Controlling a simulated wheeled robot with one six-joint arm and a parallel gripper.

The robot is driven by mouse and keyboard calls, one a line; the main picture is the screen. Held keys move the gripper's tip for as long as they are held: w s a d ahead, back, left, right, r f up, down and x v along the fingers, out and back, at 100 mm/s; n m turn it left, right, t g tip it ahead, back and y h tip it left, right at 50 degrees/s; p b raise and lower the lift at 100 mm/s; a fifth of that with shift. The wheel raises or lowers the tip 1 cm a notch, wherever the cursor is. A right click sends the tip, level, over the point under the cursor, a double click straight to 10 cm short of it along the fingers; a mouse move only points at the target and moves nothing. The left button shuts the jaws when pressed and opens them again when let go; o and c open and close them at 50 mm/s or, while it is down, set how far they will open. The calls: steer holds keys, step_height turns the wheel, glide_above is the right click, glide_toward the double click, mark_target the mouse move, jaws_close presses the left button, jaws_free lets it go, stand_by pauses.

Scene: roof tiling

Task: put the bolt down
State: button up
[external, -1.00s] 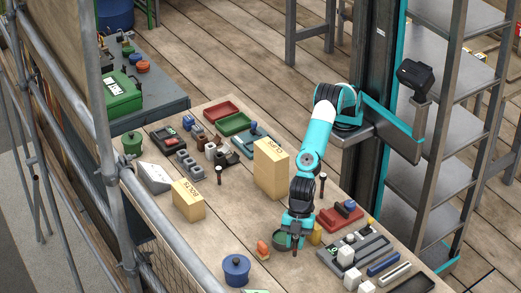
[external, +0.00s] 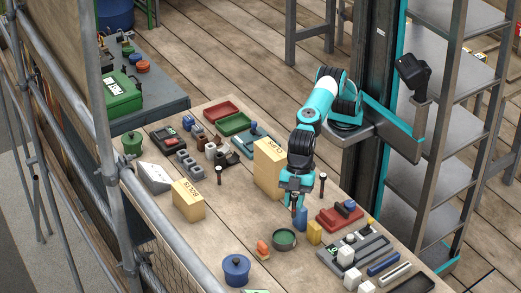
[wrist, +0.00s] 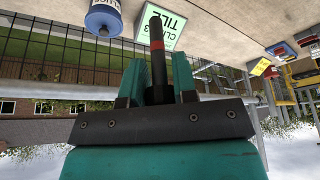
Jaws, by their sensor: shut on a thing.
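A dark bolt (wrist: 156,45) with an orange-red band shows in the wrist view, upright between the teal fingers of my gripper (wrist: 158,75). My gripper is shut on it. In the external view my gripper (external: 292,202) hangs above the bench, in front of the tall tan box and behind the round green bowl. The bolt is too small there to make out clearly, and I cannot tell how far its end is from the bench.
A green bowl (external: 284,239), a blue block (external: 301,219) and a yellow block (external: 315,232) stand close by. The tall tan box (external: 268,170) is just behind left. A red tray (external: 338,218) lies right.

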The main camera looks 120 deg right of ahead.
steer(key=w+d+m+t+h+p, duration=0.1)
steer(key=w+d+m, duration=0.3)
steer(key=d, duration=0.9)
steer(key=w+d+m+h+p, duration=0.1)
steer(key=w+d+m, duration=0.25)
steer(key=d, duration=0.85)
steer(key=s+d+m+g+h+p, duration=0.15)
steer(key=s+d+m, duration=0.3)
steer(key=d, duration=1.05)
steer(key=s+d+m+h+p, duration=0.1)
steer(key=s+d+m+h, duration=0.3)
steer(key=d, duration=1)
steer(key=shift+m+t+y, duration=0.25)
steer(key=shift+m+y, duration=0.25)
steer(key=shift+y, duration=0.25)
steer(key=shift+w+d+f+p, duration=0.1)
steer(key=shift+d+f+p, duration=0.1)
steer(key=shift+f, duration=3.1)
steer(key=shift+w+d+f+p, duration=0.1)
steer(key=shift+d+f+p, duration=0.1)
steer(key=shift+f, duration=3.15)
steer(key=shift+d+f+p, duration=0.15)
steer(key=shift+f+p, duration=0.05)
steer(key=shift+f, duration=3.1)
steer(key=shift+f, duration=0.1)
steer(key=o, duration=0.9)
